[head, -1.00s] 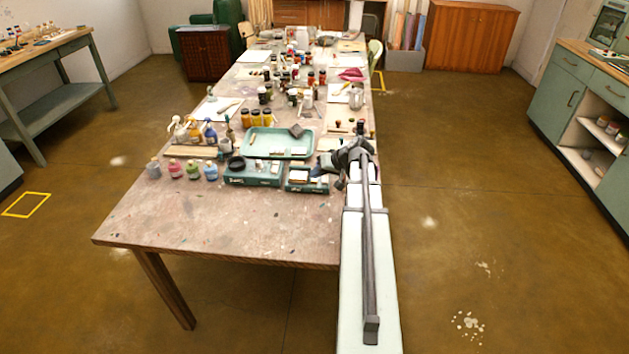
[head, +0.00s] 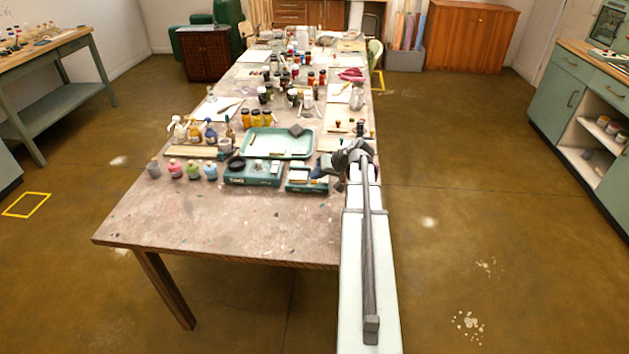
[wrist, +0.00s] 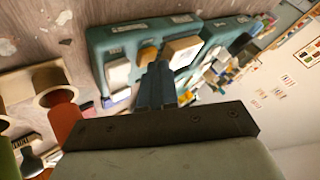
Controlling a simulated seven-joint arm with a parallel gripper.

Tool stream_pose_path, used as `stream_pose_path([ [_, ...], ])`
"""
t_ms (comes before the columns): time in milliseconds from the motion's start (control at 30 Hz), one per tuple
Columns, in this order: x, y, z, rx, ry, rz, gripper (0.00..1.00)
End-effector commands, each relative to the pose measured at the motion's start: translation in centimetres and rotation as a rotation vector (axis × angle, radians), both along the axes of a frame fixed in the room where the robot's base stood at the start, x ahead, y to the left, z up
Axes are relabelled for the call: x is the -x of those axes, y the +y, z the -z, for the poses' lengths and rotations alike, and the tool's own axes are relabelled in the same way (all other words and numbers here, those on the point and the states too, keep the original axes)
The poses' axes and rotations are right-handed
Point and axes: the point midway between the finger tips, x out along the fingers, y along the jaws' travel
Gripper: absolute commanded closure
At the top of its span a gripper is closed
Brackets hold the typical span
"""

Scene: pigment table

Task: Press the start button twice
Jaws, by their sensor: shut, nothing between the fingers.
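My gripper (wrist: 157,68) shows in the wrist view with its dark blue fingers together and nothing between them. Its tips are over a teal unit (wrist: 103,37) that bears pale square pieces and a small orange-tan knob (wrist: 148,54). The knob is right beside the fingertips; I cannot tell whether they touch it. No readable label shows which part is the start button. In the head view my gripper (head: 324,170) is at the right end of a small teal unit (head: 306,187), at the table's right edge. A larger teal unit (head: 250,180) with a dark ring stands left of it.
A teal tray (head: 277,154) lies behind the units. Small paint bottles (head: 193,170) and amber jars (head: 256,118) stand to the left and behind. The table's front (head: 210,220) is clear. In the wrist view a red cylinder (wrist: 65,115) and a pale holder (wrist: 50,82) are at left.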

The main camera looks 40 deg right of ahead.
Motion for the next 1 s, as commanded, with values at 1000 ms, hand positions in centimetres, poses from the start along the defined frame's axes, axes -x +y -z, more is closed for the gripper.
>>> stream_pose_path([
  [1000,0.0,0.0,-1.3,0.001,0.000,0.001,1.00],
])
